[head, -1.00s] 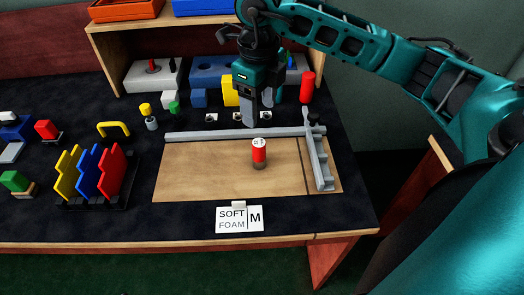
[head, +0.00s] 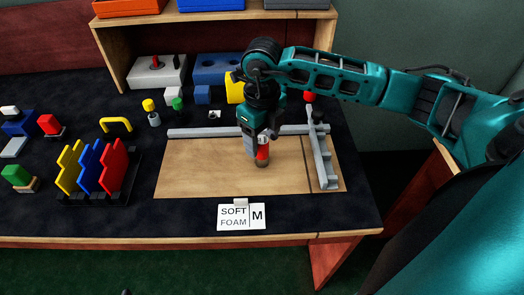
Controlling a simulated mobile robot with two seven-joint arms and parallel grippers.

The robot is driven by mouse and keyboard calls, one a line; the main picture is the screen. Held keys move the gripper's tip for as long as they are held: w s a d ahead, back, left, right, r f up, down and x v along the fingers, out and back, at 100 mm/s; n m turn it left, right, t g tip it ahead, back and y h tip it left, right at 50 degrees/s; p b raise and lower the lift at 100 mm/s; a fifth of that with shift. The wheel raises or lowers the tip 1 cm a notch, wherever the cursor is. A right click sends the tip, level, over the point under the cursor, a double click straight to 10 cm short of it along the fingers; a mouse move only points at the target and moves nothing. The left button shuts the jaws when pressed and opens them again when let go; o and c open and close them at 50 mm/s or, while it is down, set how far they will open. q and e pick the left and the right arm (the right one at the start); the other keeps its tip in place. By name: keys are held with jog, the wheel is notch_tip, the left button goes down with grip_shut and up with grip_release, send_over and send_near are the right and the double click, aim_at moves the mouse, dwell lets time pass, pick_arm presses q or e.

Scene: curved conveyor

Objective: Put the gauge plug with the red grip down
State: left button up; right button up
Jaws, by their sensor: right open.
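The gauge plug with the red grip (head: 263,153) stands upright on the brown wooden board (head: 205,170), its grey lower end on the wood. My right gripper (head: 258,146) points down at the plug's upper part, its fingers open. One finger is at the left of the red grip, and the other overlaps its top. I cannot tell whether they touch it. The plug's white top is mostly hidden by the gripper. My left gripper is not in view.
Grey rails (head: 205,132) edge the board at the back and right (head: 321,160). A "SOFT FOAM M" card (head: 241,217) stands in front. A rack of coloured plates (head: 90,195) is at the left. Blocks and a shelf stand behind. The board's left part is clear.

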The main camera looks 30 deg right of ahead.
aim_at(262, 158)
notch_tip(262, 158, down, 3)
jog(key=shift+r, duration=0.1)
grip_shut()
dwell(0.6)
